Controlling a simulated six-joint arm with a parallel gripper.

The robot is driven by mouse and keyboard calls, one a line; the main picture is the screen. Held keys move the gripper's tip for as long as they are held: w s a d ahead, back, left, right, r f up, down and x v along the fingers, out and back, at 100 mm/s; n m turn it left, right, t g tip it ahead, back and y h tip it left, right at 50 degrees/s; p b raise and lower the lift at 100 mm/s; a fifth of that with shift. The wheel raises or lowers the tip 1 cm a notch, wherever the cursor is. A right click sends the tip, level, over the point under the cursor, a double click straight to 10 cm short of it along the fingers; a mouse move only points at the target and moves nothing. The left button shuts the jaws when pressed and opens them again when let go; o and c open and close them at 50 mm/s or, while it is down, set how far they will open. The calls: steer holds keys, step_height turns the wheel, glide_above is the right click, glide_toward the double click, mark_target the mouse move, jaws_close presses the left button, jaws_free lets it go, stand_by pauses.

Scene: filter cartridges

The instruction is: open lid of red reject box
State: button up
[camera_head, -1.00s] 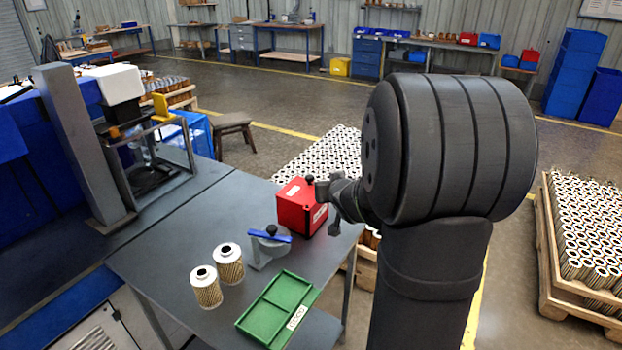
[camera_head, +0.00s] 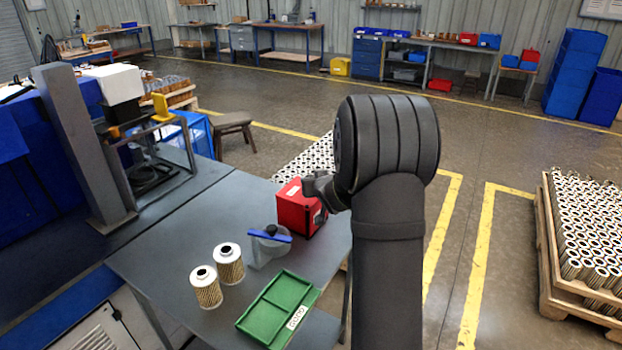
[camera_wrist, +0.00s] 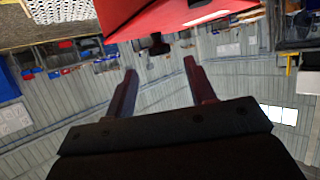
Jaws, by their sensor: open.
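The red reject box (camera_head: 297,210) stands at the far right edge of the grey table. Its lid looks down, but my gripper hides part of it. My gripper (camera_head: 316,184) is at the box's upper right side, close to the lid. In the wrist view my gripper (camera_wrist: 159,70) is open, with nothing between its fingers. The red box (camera_wrist: 170,15) fills the top of that view. A black knob (camera_wrist: 157,45) sticks out from the box, beyond the gap between the fingertips. In the head view the knob is hidden behind my gripper.
A grey fixture with a blue bar (camera_head: 270,237) stands just in front of the box. Two filter cartridges (camera_head: 229,264) and a green tray (camera_head: 279,309) are nearer on the table. A machine with a grey post (camera_head: 83,140) stands at the left. The table's middle left is clear.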

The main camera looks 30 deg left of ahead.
steer(key=shift+x, duration=2.5)
steer(key=shift+c, duration=0.4)
jaws_close()
